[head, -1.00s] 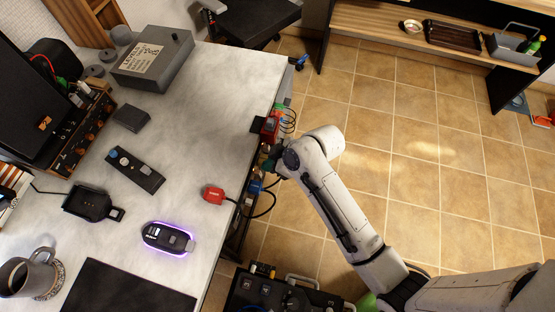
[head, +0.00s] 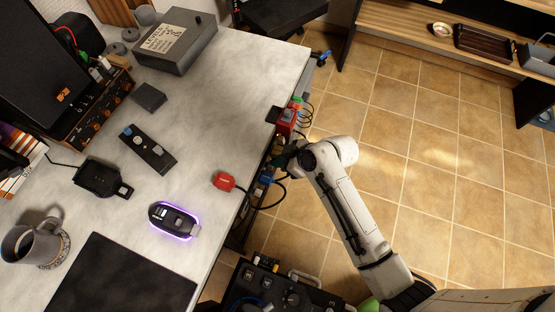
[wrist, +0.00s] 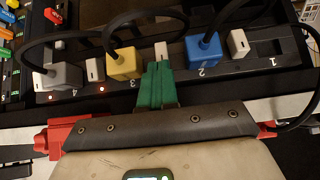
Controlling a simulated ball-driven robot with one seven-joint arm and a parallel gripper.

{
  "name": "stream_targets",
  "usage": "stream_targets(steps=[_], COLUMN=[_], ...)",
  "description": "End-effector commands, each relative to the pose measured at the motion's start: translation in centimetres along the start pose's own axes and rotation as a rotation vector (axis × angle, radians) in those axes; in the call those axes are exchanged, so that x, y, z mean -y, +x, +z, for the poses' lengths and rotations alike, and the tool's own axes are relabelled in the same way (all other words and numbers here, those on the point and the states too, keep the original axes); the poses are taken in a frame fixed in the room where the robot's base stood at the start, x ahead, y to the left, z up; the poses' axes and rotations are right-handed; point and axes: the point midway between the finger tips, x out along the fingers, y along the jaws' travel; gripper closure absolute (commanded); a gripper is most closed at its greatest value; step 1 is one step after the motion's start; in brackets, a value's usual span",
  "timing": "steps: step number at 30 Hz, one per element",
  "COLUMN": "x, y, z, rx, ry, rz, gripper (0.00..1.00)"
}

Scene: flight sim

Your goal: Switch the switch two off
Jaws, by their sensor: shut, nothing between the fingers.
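In the wrist view a black power strip (wrist: 222,78) carries sockets numbered 4, 3, 2, 1 from left to right. A white plug (wrist: 58,76) sits at 4, a yellow plug (wrist: 124,64) at 3 and a blue plug (wrist: 203,50) at 2; socket 1 is empty. The white rocker switch (wrist: 161,50) left of the blue plug appears to be switch two. My gripper (wrist: 156,72), with green fingers, is shut and empty, its tips just below that switch. I cannot tell whether they touch. The fingers may hide its light.
Other white rockers (wrist: 238,43) stand close by, and cables arch over the strip. Red lights glow near 4 and 3. In the head view a grey table (head: 215,120) is left of my arm, with a red connector (head: 223,181) near its edge. Tiled floor (head: 430,140) is open at right.

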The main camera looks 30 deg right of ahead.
Motion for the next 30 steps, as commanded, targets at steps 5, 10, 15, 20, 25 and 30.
stream_targets(steps=[5,10,15,20,25,30], x=[0.1,0.1,0.1,0.1,0.1,0.1], y=[0.1,0.0,-0.1,-0.3,-0.3,-0.4], z=[-0.3,0.0,0.8,1.3,1.3,1.2], rx=[-0.002,-0.003,0.000,0.000,0.000,0.000], ry=[-0.004,-0.004,-0.003,-0.004,-0.004,-0.003], rz=[-0.002,-0.002,-0.002,-0.002,-0.001,-0.001], gripper=[1.00,1.00,1.00,1.00,1.00,1.00])
